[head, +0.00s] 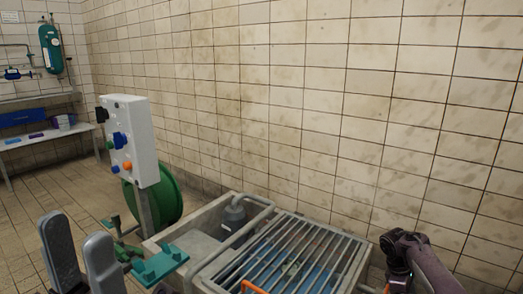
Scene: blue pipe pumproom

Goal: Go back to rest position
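My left gripper (78,235) is at the bottom left, its two grey fingers pointing up. The fingers stand apart with nothing visible between them, so it is open. It is in front of the tiled floor, left of a teal-green metal bracket (160,264). My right arm comes in at the bottom right, in front of the tiled wall. Its gripper does not show in this view.
A concrete basin (192,243) with a metal grate (290,258) stands at the bottom centre against the wall. A white control box (130,140) on a post stands beside a green wheel (167,200). A bench (45,136) is at the far left. Floor at left is clear.

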